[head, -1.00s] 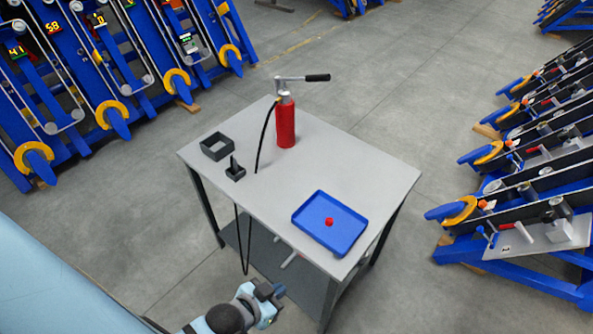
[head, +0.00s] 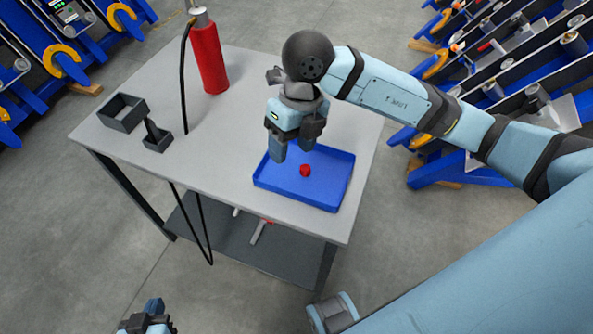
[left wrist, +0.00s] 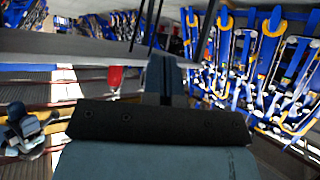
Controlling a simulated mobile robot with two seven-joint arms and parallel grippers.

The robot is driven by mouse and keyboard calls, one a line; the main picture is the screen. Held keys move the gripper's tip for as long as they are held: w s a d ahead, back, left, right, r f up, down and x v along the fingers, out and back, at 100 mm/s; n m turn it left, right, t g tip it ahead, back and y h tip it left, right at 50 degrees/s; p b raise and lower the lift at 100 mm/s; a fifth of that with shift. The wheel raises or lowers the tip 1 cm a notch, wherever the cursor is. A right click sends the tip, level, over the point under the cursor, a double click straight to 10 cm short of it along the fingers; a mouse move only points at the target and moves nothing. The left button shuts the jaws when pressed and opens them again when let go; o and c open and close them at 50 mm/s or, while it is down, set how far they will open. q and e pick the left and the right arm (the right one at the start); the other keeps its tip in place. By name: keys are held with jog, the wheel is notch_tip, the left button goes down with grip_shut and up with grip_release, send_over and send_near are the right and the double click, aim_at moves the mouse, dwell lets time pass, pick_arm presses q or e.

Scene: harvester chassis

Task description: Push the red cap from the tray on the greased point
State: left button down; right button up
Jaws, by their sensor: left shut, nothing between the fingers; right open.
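The small red cap (head: 305,170) lies in the blue tray (head: 335,196) on the grey table. My right gripper (head: 292,150) is open and points down over the tray's left back part. Its fingers are close to the cap, a little up and left of it in the picture, with nothing between them. My left gripper (head: 153,306) is shut and empty, low at the bottom edge of the head view. It also shows in the left wrist view (left wrist: 167,68). I cannot make out a greased point.
The table (head: 235,130) carries a red grease pump (head: 209,58) with a black hose, a dark square holder (head: 122,112) and a smaller dark holder (head: 156,138). Blue chassis units (head: 450,172) stand at right and upper left. Floor is free left of the table.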

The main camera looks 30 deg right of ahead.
jog(key=w+d+m+t+h, duration=0.1)
jog(key=w+d+h, duration=0.1)
jog(key=w+d, duration=0.15)
jog(key=b, duration=0.2)
send_over(306, 167)
jog(key=shift+h, duration=0.3)
jog(key=f, duration=0.7)
jog(key=shift+s+a, duration=0.25)
jog(key=shift+a, duration=0.05)
jog(key=f, duration=0.6)
jog(key=shift+w+d+f+b, duration=0.15)
jog(key=shift+w+d+b, duration=0.05)
jog(key=shift+b, duration=0.2)
jog(key=c, duration=1)
